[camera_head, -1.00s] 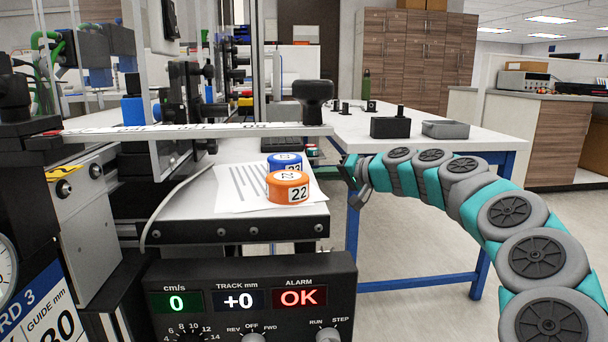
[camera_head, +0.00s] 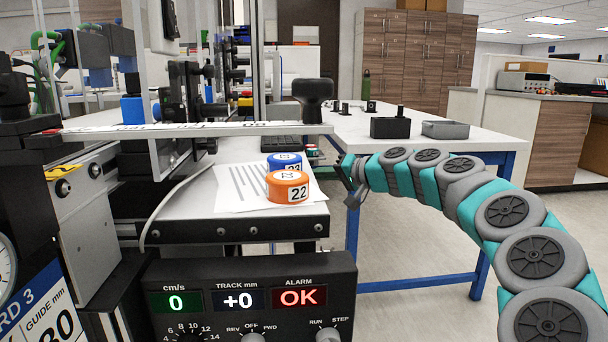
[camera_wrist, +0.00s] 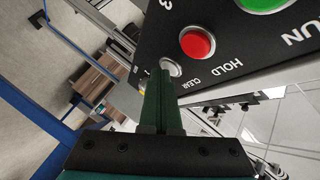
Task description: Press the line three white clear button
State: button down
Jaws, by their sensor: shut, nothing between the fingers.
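In the wrist view, the white clear button (camera_wrist: 171,68) sits on a black panel (camera_wrist: 225,75), beside the word CLEAR. My gripper (camera_wrist: 162,76) is shut and empty, its dark green fingers pointing at the button. The fingertips overlap the button's lower left edge in that view; I cannot tell whether they touch it. A red HOLD button (camera_wrist: 197,43) and a green RUN button (camera_wrist: 262,3) lie further along the panel. In the head view my gripper (camera_head: 350,178) is just right of the conveyor end, and the white button does not show there.
A control box (camera_head: 250,270) in front reads 0 cm/s, track +0 and alarm OK. Orange (camera_head: 288,188) and blue (camera_head: 284,161) numbered pucks stand on paper on the conveyor end (camera_head: 185,208). A blue-legged white table (camera_head: 480,131) stands behind my arm.

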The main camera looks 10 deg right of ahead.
jog(key=shift+d, duration=0.75)
jog(key=shift+d, duration=0.1)
jog(key=d, duration=0.5)
jog(key=shift+b, duration=0.3)
dwell(0.4)
